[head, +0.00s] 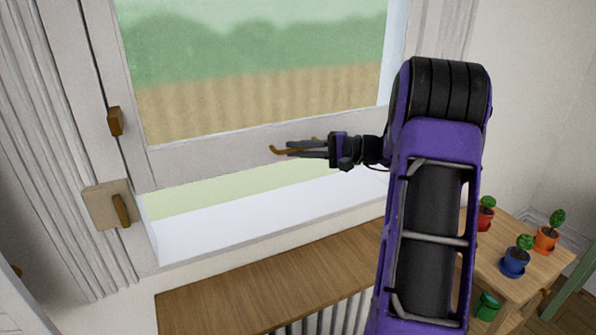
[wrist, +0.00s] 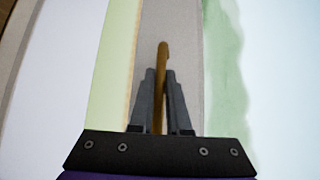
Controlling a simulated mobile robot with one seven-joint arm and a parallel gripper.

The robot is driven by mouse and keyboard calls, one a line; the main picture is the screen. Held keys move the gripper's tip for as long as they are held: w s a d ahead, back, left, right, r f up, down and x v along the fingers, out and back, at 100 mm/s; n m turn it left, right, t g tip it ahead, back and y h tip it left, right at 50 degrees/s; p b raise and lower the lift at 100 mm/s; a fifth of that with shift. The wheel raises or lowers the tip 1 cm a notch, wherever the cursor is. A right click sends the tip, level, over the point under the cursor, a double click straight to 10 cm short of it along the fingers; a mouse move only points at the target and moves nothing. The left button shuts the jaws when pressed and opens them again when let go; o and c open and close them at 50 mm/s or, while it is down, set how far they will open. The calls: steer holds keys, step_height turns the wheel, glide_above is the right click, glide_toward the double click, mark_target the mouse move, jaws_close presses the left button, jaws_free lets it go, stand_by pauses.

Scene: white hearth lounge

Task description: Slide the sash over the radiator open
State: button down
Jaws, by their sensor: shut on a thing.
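The window sash (head: 230,150) has a white frame around a pane showing a hedge and fence. It is raised, with an open gap below its bottom rail above the white sill (head: 270,215). My gripper (head: 285,150) is at the bottom rail, shut on a brown handle (head: 311,140). In the wrist view the handle (wrist: 162,62) stands between the two dark fingers of my gripper (wrist: 160,85), in front of the pale rail. The radiator (head: 345,314) shows partly under a wooden shelf (head: 250,280) below the window; my arm hides its right part.
Brown latches (head: 115,121) sit on the left window frame, one lower on a beige plate (head: 108,205). At right, a wooden table (head: 520,270) holds potted plants in red, blue (head: 514,262) and orange pots (head: 545,238). A green pot (head: 486,305) is lower down.

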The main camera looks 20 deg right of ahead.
mark_target(276, 133)
steer(key=shift+r+p, duration=0.35)
steer(key=shift+r, duration=1.95)
steer(key=c, duration=0.9)
jaws_free()
steer(key=shift+f, duration=0.1)
steer(key=v, duration=1.7)
steer(key=shift+s+d, duration=0.15)
steer(key=shift+s, duration=0.05)
